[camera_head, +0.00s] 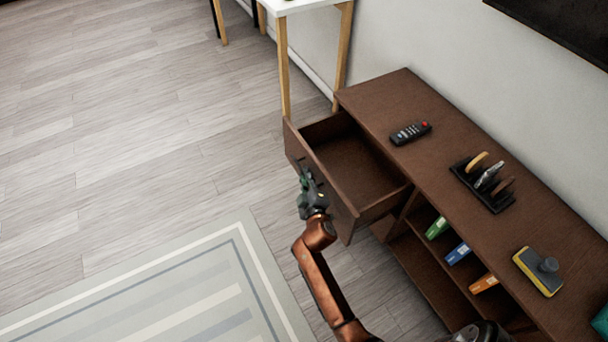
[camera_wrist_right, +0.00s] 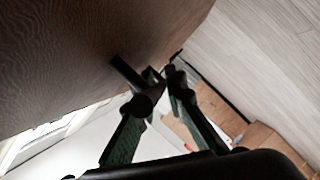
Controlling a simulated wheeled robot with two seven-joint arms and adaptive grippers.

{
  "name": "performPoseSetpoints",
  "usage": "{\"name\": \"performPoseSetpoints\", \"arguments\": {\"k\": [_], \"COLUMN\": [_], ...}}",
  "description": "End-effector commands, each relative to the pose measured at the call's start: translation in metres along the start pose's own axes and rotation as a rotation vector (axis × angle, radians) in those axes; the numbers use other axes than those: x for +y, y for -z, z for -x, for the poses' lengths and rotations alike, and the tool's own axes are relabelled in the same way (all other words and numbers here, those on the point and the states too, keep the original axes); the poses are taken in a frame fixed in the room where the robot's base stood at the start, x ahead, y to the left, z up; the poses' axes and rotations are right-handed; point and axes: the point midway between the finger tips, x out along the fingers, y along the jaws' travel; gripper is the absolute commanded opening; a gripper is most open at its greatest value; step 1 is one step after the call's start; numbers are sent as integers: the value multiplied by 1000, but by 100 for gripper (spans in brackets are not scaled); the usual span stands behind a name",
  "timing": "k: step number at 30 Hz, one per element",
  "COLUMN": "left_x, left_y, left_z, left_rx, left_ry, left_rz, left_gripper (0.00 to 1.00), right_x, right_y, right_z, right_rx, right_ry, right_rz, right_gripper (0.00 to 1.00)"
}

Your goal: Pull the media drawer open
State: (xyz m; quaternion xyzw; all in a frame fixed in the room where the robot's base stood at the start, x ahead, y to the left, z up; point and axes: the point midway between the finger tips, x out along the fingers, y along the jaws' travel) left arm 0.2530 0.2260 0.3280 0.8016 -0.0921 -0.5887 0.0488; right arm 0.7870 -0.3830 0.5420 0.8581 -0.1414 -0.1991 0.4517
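The media drawer (camera_head: 303,152) in the brown wooden console is pulled well out in the head view, and its inside looks empty. My right gripper (camera_head: 306,182) is at the middle of the drawer's outer front. In the right wrist view, the brown drawer front (camera_wrist_right: 80,50) fills the upper left. A dark bar handle (camera_wrist_right: 128,75) stands out from it, and the green fingers of my right gripper (camera_wrist_right: 160,84) converge around this handle and appear closed on it. The fingers partly hide the handle. My left gripper is not in view.
On the console top (camera_head: 440,165) are a black remote (camera_head: 410,133), a dark rack (camera_head: 482,184) and a yellow-grey block with a knob (camera_head: 538,271). Several colored cases stand on the shelf below. Floor left of the drawer is clear.

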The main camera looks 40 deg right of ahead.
Motion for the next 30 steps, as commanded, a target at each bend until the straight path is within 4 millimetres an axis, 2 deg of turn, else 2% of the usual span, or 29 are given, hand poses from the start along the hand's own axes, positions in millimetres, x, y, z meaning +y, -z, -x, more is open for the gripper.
{"name": "performPoseSetpoints", "arguments": {"k": [11, 14, 22, 24, 30], "left_x": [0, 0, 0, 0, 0], "left_y": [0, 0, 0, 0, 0], "left_z": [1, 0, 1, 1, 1], "left_rx": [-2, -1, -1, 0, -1], "left_ry": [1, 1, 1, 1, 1], "left_rz": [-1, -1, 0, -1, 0], "left_gripper": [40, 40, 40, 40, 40], "right_x": [2, 12, 60, 70, 82], "right_y": [5, 10, 42, 49, 55], "right_z": [1, 3, 14, 17, 21], "right_rx": [4, 5, 16, 16, 8], "right_ry": [-1, -4, -14, -13, -5], "right_rz": [1, 0, 1, 1, 2], "right_gripper": [16, 16, 18, 16, 16]}}
